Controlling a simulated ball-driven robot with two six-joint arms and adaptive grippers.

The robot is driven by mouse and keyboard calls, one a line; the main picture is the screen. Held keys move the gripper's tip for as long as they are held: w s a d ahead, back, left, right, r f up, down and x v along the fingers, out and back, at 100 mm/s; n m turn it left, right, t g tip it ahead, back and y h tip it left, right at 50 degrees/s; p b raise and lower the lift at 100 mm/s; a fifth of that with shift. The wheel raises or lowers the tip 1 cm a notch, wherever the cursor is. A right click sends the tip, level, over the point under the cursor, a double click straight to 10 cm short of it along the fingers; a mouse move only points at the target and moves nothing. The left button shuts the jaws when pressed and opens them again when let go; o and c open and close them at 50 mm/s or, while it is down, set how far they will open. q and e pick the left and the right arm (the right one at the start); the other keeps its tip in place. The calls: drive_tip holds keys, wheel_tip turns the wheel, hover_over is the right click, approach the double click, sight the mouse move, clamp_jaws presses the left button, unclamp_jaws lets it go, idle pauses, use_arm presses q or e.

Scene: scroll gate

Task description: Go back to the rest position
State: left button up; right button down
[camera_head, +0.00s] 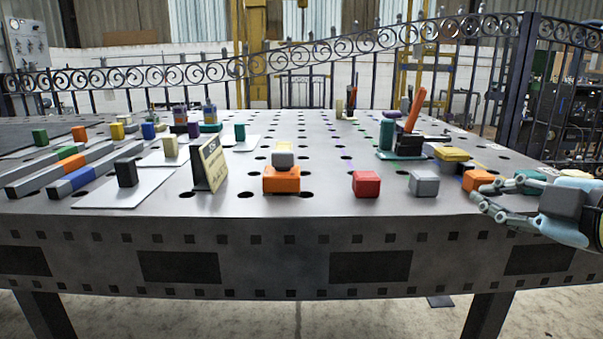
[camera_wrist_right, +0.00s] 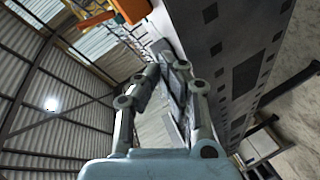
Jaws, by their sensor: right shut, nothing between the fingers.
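My right gripper (camera_head: 482,200) is at the right edge of the head view, by the front right edge of the metal table (camera_head: 330,207). Its fingers point left, near an orange block (camera_head: 477,179) on the table; I cannot tell whether they touch it. In the right wrist view the gripper's fingers (camera_wrist_right: 168,65) come together at the tips, with nothing seen between them. My left gripper is in neither view.
A red block (camera_head: 366,184) and a grey block (camera_head: 424,183) stand near the front edge. A grey block (camera_head: 283,160) sits on an orange block (camera_head: 282,180). A sign (camera_head: 210,165) and several coloured blocks stand at left. A scroll gate (camera_head: 300,62) runs behind the table.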

drive_tip(key=s+f+m+g+h, duration=0.3)
drive_tip(key=s+f+m+g, duration=0.3)
drive_tip(key=s+f, duration=0.6)
drive_tip(key=s+f+m+g+h, duration=0.1)
drive_tip(key=s+f+m+g, duration=0.3)
drive_tip(key=s, duration=0.5)
drive_tip(key=s+f+m+g+h, duration=0.1)
drive_tip(key=s+f+m+g, duration=0.1)
drive_tip(key=s+f+m, duration=0.45)
drive_tip(key=s+d+f+n+p, duration=0.1)
drive_tip(key=s+f, duration=0.1)
drive_tip(key=f, duration=0.9)
drive_tip(key=s+d+f+p, duration=0.1)
drive_tip(key=s+d+f, duration=0.15)
drive_tip(key=f, duration=0.75)
drive_tip(key=s+f+g, duration=0.1)
drive_tip(key=s+f, duration=0.5)
drive_tip(key=s, duration=0.3)
drive_tip(key=s+f+g+p, duration=0.1)
drive_tip(key=s+f, duration=0.6)
drive_tip(key=s, duration=0.2)
drive_tip(key=shift+s+d+f, duration=0.2)
drive_tip(key=shift+s+f, duration=0.05)
drive_tip(key=shift+s, duration=0.05)
